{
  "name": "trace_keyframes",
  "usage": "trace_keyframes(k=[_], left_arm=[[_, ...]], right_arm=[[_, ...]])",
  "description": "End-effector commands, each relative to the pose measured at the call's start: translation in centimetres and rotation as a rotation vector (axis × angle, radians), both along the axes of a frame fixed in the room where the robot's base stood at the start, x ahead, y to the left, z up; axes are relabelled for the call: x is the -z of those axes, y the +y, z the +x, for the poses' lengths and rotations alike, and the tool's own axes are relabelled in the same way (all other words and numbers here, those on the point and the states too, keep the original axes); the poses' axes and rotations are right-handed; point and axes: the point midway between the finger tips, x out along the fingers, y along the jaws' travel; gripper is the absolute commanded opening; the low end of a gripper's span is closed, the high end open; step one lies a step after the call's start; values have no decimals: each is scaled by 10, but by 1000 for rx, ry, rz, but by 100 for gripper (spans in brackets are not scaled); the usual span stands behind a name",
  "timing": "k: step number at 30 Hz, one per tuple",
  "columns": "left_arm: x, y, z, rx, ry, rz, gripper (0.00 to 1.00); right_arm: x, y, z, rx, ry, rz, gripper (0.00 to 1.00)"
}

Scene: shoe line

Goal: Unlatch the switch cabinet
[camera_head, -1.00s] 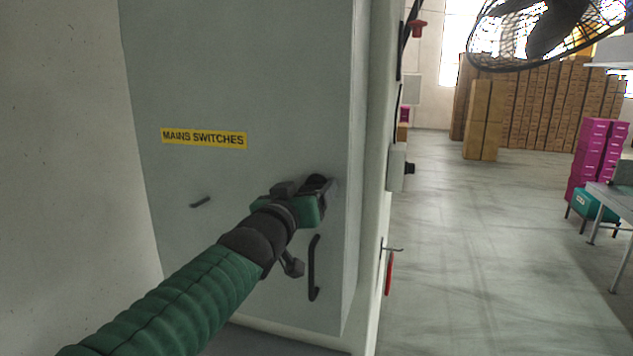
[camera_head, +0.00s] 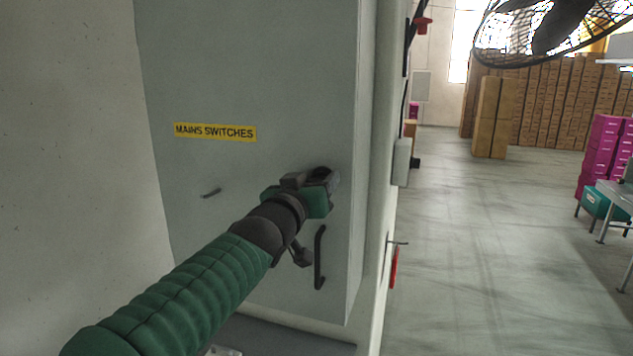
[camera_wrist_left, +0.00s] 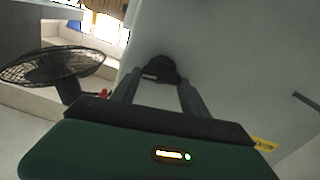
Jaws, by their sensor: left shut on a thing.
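The grey switch cabinet (camera_head: 250,60) fills the middle of the head view, its door flat and a yellow "MAINS SWITCHES" label (camera_head: 215,132) on it. A black vertical handle (camera_head: 320,258) sits low near the door's right edge, and a small dark lever (camera_head: 211,193) sits further left. My left gripper (camera_head: 326,177) is at the door's right side, above the handle. In the left wrist view its fingers (camera_wrist_left: 158,92) are shut on a dark rounded latch knob (camera_wrist_left: 160,69) on the door. The gripper hides most of the latch in the head view. My right gripper is not in view.
A red item (camera_head: 394,267) and a grey switch box (camera_head: 402,162) are on the wall edge right of the cabinet. A fan (camera_head: 545,30) hangs at top right. Cardboard stacks (camera_head: 490,115) and magenta boxes (camera_head: 603,155) stand beyond open floor.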

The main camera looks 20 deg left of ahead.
Motion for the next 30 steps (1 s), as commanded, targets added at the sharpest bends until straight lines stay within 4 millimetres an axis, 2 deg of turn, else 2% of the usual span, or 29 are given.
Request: trace_keyframes(k=[6, 14, 15, 19, 30], left_arm=[[5, -3, 1, 3, 3, 184, 12], [5, -3, 1, 2, 4, 201, 12], [5, -3, 1, 2, 4, 201, 57], [4, -3, 1, 2, 1, 200, 74], [0, -2, -6, 1, -5, 199, 75]], right_arm=[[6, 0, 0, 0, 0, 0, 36], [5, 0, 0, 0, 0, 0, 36], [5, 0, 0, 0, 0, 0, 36], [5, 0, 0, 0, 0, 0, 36], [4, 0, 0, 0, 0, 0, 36]])
